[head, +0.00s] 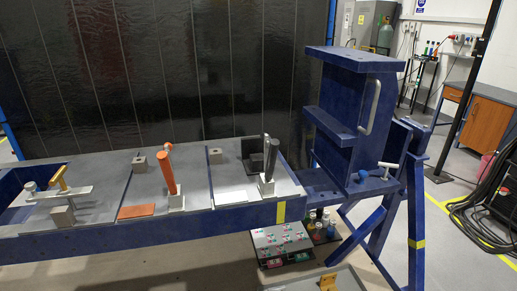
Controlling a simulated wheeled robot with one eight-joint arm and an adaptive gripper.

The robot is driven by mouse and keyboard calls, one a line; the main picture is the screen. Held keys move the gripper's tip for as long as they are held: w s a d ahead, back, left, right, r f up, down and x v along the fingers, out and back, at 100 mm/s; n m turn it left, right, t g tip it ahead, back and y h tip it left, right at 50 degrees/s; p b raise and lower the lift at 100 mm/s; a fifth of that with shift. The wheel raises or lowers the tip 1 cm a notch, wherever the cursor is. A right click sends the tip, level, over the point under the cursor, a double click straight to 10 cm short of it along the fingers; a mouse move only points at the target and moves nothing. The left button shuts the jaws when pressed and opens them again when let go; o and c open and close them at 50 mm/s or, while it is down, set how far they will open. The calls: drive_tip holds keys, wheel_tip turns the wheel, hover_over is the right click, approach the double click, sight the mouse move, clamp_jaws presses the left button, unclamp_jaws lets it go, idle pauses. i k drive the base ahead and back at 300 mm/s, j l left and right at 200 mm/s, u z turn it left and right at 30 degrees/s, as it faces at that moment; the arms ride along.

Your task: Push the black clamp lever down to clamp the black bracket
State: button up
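The black clamp lever (265,160) stands nearly upright on a pale block near the right end of the blue jig bed. The black bracket (249,148) sits just behind and to the left of it on the grey plate, partly hidden by the lever. From this angle I cannot tell whether the clamp touches the bracket. My gripper is not in view.
An orange lever (167,172) stands upright mid-bed, near an orange plate (137,211). A yellow-handled clamp (60,178) is at the left. A tall blue fixture (345,110) with a grey handle rises at the right. A control panel (281,239) sits below the bed.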

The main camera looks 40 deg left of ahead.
sight(274, 144)
drive_tip(key=k+j, duration=0.15)
drive_tip(key=j, duration=0.25)
drive_tip(key=k+j, duration=0.2)
drive_tip(key=j, duration=0.2)
drive_tip(key=k+j+u, duration=0.1)
drive_tip(key=j, duration=0.3)
drive_tip(key=k+j, duration=0.2)
drive_tip(key=j, duration=0.2)
drive_tip(key=k+j, duration=0.15)
drive_tip(key=j, duration=0.25)
drive_tip(key=k+j+u, duration=0.1)
drive_tip(key=j, duration=0.3)
